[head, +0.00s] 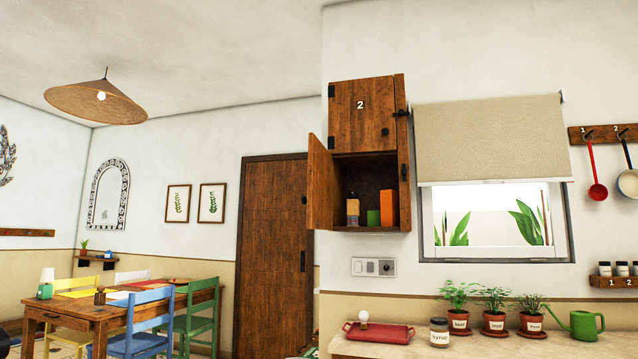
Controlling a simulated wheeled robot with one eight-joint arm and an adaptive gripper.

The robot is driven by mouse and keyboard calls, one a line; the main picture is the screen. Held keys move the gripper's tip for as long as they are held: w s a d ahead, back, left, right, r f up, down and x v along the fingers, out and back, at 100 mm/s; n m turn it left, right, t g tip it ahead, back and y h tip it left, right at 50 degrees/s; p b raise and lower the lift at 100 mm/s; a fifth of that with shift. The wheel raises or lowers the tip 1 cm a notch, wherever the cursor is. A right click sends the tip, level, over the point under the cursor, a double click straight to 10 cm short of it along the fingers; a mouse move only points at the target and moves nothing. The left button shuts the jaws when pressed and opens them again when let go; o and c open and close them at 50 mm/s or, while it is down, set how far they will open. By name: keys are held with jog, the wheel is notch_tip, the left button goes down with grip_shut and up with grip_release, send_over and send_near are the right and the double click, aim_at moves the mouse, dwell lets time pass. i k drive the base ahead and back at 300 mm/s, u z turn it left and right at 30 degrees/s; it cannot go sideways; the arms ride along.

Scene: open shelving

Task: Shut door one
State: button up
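A wooden wall cabinet (400,150) hangs left of the window. Its upper door (361,115), marked 2, is shut. Its lower door (320,185) stands open, swung out to the left on its left-side hinges. No number shows on the lower door from this side. Inside the open lower compartment are a small jar-like item (352,209), a green block (373,217) and an orange box (388,207). My gripper is not in view.
Below the cabinet, a counter (400,345) holds a red tray (378,333), a syrup jar (439,332), several potted herbs and a green watering can (581,324). A dining table (60,308) with chairs stands at the left. The wall space left of the open door looks clear.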

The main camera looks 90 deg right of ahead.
aim_at(318, 201)
jog(key=z, duration=3.65)
jog(key=i, duration=1)
jog(key=z, duration=0.95)
